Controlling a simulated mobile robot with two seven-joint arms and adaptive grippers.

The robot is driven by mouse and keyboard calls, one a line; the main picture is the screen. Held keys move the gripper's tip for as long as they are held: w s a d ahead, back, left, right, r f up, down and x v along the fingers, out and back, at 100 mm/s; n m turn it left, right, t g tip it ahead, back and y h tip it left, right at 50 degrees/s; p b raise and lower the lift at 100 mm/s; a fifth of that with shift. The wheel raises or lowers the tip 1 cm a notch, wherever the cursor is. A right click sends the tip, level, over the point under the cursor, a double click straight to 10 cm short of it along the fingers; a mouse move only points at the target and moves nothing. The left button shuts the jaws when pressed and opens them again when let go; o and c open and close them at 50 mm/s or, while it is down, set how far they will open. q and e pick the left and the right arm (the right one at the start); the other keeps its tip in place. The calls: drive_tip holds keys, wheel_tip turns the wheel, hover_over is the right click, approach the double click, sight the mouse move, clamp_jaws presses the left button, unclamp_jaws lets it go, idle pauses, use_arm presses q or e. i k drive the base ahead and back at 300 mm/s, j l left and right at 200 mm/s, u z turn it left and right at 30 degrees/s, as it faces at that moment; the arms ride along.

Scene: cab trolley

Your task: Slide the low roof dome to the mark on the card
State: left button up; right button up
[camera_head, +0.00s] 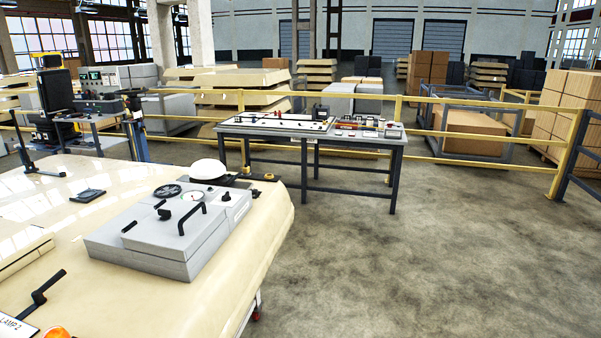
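A smooth white dome (208,169) sits behind the grey control box on the cream-covered surface; its base is partly hidden. An orange rounded thing (57,333) is cut off by the bottom edge at lower left. Beside it lies a white card (14,328) with black lettering that seems to read "LAMP 2"; it is also cut off, and I see no mark on its visible part. I cannot tell which of the two rounded things is the low roof dome. Neither of my grippers shows in the head view.
The grey control box (150,250) with black levers and a gauge stands on the cream surface (255,240). A black lever (40,294) and a small dark pad (88,195) lie left. A grey workbench (310,132) stands beyond, before a yellow railing (480,173). The right floor is open.

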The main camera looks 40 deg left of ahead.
sight(205, 172)
drive_tip(key=i+j+u, duration=0.1)
drive_tip(key=i+u, duration=0.65)
drive_tip(key=u, duration=0.25)
drive_tip(key=i+l+u, duration=0.25)
drive_tip(key=i+u, duration=0.2)
drive_tip(key=i+l+u, duration=0.25)
drive_tip(key=u, duration=0.25)
drive_tip(key=l, duration=0.1)
